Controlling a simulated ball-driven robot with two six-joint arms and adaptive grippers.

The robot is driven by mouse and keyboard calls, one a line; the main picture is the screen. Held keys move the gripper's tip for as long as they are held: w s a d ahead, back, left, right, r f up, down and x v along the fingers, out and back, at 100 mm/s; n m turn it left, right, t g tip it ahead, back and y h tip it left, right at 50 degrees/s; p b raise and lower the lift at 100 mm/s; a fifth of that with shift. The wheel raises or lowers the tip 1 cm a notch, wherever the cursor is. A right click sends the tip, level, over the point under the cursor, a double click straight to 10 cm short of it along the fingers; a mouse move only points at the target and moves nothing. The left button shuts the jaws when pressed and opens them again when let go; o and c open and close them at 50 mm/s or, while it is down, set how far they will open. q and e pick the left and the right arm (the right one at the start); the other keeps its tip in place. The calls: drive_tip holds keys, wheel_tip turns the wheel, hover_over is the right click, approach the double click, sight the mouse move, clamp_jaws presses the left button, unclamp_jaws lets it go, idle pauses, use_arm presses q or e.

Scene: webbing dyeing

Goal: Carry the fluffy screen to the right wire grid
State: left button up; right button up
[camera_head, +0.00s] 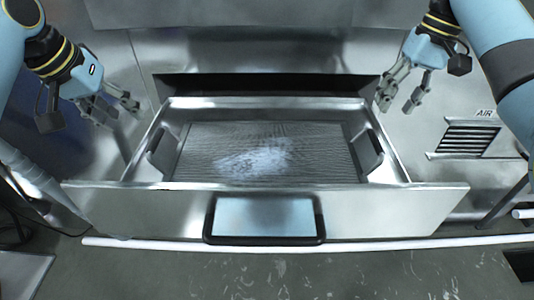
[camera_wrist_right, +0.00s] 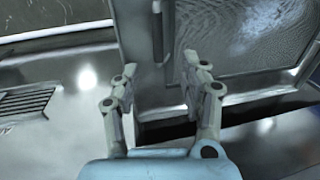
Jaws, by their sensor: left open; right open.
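The fluffy screen (camera_head: 310,165) lies flat in an open metal drawer (camera_head: 150,210). It is a grey mesh panel with a patch of white lint in its middle and a dark handle at its left and right sides. Its mesh also shows at the upper right of the right wrist view (camera_wrist_right: 245,35). I cannot make out the right wire grid.
The drawer front has a big dark-framed handle (camera_head: 264,240). A dark slot (camera_head: 260,87) opens in the metal wall behind the drawer. A louvred vent marked AIR (camera_head: 469,138) is on the wall at right. A white pipe (camera_head: 370,246) runs along the floor in front.

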sight(154, 139)
use_arm(q)
drive_tip(key=x, duration=1.1)
use_arm(e)
drive_tip(key=f, duration=0.3)
drive_tip(key=a+f, duration=0.1)
drive_tip(key=f, duration=0.3)
drive_tip(key=a+f, duration=0.1)
drive_tip(key=f, duration=0.2)
drive_tip(key=shift+w+f, duration=0.1)
drive_tip(key=shift+f, duration=0.3)
use_arm(q)
clamp_jaws()
use_arm(e)
clamp_jaws()
drive_tip(key=shift+d, duration=0.1)
use_arm(q)
drive_tip(key=shift+w+r, duration=0.1)
